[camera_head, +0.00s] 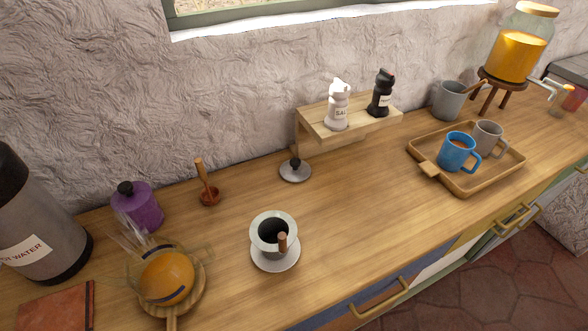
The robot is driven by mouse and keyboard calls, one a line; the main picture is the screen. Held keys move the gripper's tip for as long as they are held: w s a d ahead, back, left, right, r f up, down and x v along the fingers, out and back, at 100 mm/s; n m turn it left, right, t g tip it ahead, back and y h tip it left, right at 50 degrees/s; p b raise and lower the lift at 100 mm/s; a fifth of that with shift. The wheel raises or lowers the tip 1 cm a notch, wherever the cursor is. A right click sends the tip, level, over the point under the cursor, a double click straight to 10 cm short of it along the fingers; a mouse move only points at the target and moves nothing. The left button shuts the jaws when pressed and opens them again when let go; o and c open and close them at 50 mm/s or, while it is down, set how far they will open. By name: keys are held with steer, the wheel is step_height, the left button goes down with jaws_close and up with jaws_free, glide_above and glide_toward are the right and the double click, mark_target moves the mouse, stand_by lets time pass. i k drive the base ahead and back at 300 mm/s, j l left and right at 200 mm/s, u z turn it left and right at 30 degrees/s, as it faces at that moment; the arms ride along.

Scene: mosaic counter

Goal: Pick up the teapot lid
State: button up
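The teapot lid (299,175), a small grey disc with a dark knob on top, lies flat on the wooden counter with its knob up. It sits in front of the left end of the small wooden shelf. A clear glass vessel with orange contents (168,277), which looks like the teapot, stands on a round wooden board at the lower left. Its outline is hard to make out. My gripper is not in view.
Left of the lid are a reddish dish with a wooden handle (209,196) and a purple canister (138,207). A white cup on a saucer (275,258) stands in front. The shelf (318,123) holds two shakers. A tray (497,178) with mugs is right. Counter between is clear.

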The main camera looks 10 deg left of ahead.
mark_target(294, 170)
steer(key=i+l, duration=0.15)
steer(key=i+l+u, duration=0.15)
steer(key=l, duration=0.15)
steer(key=i+l+u, duration=0.35)
steer(key=l, duration=0.2)
steer(key=l+u, duration=0.15)
steer(key=l, duration=0.15)
steer(key=u, duration=1.45)
